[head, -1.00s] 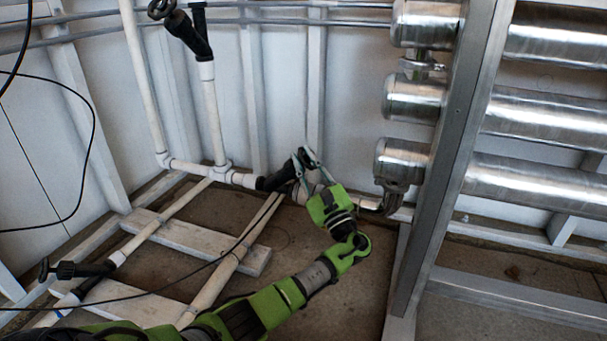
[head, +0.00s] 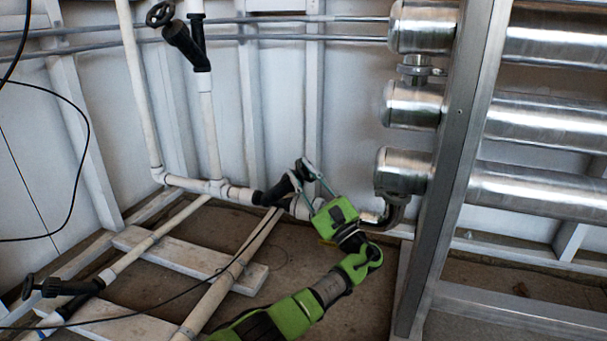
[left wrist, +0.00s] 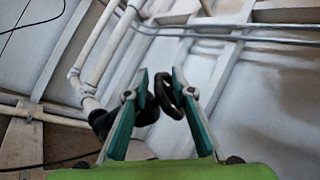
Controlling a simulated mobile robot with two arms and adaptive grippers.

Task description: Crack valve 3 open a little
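A black valve with a round handwheel (head: 299,173) sits on the white pipe low along the back wall. No number shows on it. My left gripper (head: 306,170) is at this handwheel, with its teal fingers reaching up to it from the lower right. In the left wrist view the black wheel (left wrist: 167,92) lies between the two fingertips (left wrist: 160,78). The fingers are apart, and a gap shows beside the left one. I cannot tell whether the right finger touches the wheel. The valve body (left wrist: 102,122) is partly hidden behind the left finger. My right gripper is not in view.
Another black valve (head: 184,46) is at the upper left, and one more (head: 62,288) is at the lower left. Steel cylinders (head: 545,190) and a metal frame post (head: 455,170) stand at the right. A thin black cable (head: 150,312) crosses the floor pipes.

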